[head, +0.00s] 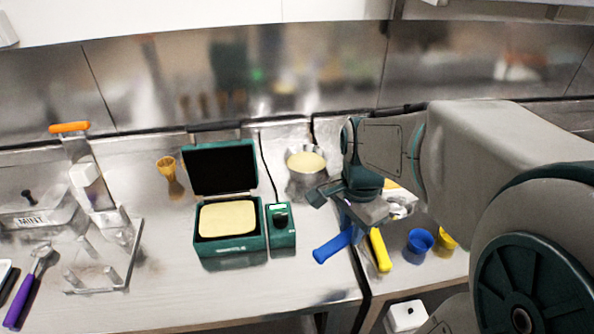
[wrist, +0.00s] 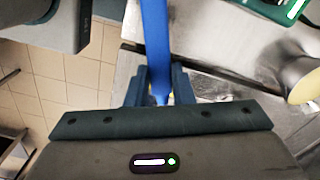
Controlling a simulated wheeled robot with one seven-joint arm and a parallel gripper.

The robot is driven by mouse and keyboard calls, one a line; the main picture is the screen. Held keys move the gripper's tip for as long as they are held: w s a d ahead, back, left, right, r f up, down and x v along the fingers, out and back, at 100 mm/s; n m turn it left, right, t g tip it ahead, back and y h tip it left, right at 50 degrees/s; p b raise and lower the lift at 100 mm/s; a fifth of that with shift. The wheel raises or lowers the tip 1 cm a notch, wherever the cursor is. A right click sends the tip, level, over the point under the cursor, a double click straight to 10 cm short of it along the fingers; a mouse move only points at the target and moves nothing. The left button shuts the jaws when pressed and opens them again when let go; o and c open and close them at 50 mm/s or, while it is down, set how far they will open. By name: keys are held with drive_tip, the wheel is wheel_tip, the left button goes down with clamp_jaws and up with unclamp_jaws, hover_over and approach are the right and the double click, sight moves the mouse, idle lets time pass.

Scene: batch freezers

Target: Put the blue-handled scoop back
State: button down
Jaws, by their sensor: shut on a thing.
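The blue-handled scoop shows its blue handle (head: 333,248) below my gripper (head: 354,224) in the head view, near the seam between two counters. In the wrist view the blue handle (wrist: 156,45) runs up the picture between the two fingers of my gripper (wrist: 158,88), which is shut on it. The scoop's head is hidden or not clear in both views. I cannot tell whether the scoop still touches the counter.
A yellow handle (head: 380,250) lies just right of the blue one. Blue (head: 420,241) and yellow (head: 447,238) cups stand farther right. A green open box (head: 226,249), green device (head: 281,238) and metal pot (head: 304,187) stand left. A purple-handled scoop (head: 20,303) lies far left.

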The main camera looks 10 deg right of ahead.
drive_tip(key=w+a+f+b, duration=0.1)
drive_tip(key=w+a+f, duration=0.1)
drive_tip(key=w+a+f+b, duration=0.1)
drive_tip(key=w+a+f, duration=0.1)
drive_tip(key=w, duration=0.1)
drive_tip(key=w+a+f+b, duration=0.1)
drive_tip(key=w+f+b, duration=0.1)
drive_tip(key=w, duration=0.1)
drive_tip(key=shift+w+a+f, duration=0.25)
drive_tip(key=shift+a, duration=0.15)
drive_tip(key=shift+f+b, duration=1.5)
drive_tip(key=shift+f, duration=0.4)
drive_tip(key=shift+f, duration=0.15)
drive_tip(key=c, duration=1.3)
unclamp_jaws()
drive_tip(key=shift+o, duration=0.2)
wheel_tip(320, 180, up, 11)
drive_tip(key=s+d+f+n+t, duration=0.1)
drive_tip(key=s+f+n, duration=0.1)
drive_tip(key=s+n, duration=0.4)
drive_tip(key=s+d+f+n+t, duration=0.2)
drive_tip(key=s+f+n, duration=0.1)
drive_tip(key=s+n, duration=0.3)
drive_tip(key=shift+s+n, duration=0.35)
drive_tip(key=shift+n, duration=0.35)
